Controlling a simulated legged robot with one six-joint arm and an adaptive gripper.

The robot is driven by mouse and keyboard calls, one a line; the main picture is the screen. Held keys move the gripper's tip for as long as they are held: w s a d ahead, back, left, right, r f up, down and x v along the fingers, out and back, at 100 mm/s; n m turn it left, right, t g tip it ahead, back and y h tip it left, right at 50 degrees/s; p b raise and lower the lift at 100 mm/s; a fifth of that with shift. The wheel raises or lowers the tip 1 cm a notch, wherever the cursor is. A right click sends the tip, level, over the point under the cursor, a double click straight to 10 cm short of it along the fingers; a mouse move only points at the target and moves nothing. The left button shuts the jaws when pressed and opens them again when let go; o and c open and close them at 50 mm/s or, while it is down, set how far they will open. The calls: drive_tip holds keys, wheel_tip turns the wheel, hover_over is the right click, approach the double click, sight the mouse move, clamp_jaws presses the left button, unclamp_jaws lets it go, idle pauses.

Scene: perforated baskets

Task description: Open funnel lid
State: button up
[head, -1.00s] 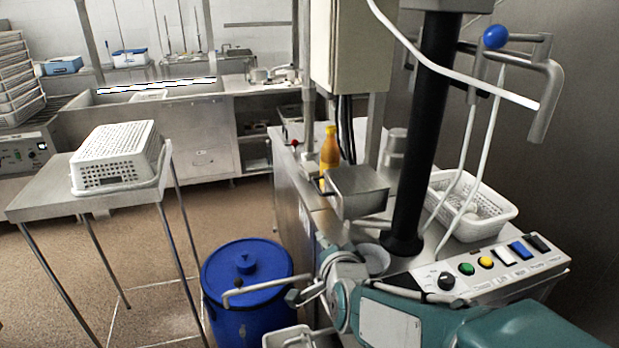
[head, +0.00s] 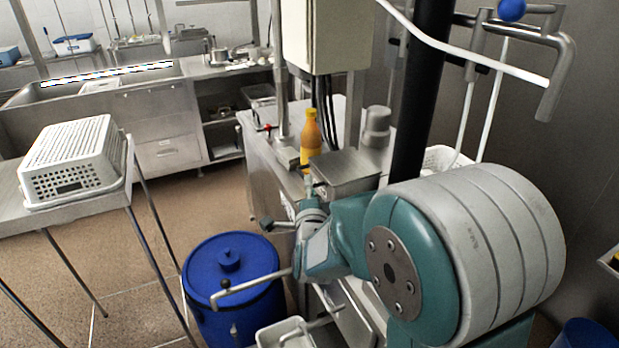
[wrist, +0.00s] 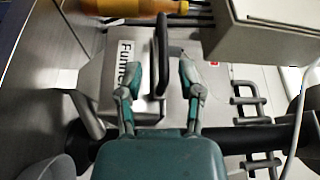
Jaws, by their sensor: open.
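The funnel is a grey metal box with a flat closed lid (head: 345,166), standing on the steel machine. A dark upright bar (wrist: 161,48), which looks like the lid's handle, stands between my fingers. My gripper (wrist: 159,68) is open, one teal finger on each side of the bar; I cannot tell whether either touches it. In the head view my gripper (head: 309,188) is at the box's near left side, its fingers small and partly hidden.
An orange bottle (head: 310,140) stands just behind the funnel. A grey control box (head: 325,35) hangs above it. A blue lidded barrel (head: 232,290) stands on the floor. A white perforated basket (head: 72,160) sits upside down on the left table.

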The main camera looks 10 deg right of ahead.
drive_tip(key=x, duration=0.4)
drive_tip(key=shift+a, duration=0.3)
clamp_jaws()
drive_tip(key=shift+a, duration=0.2)
drive_tip(key=shift+r, duration=0.35)
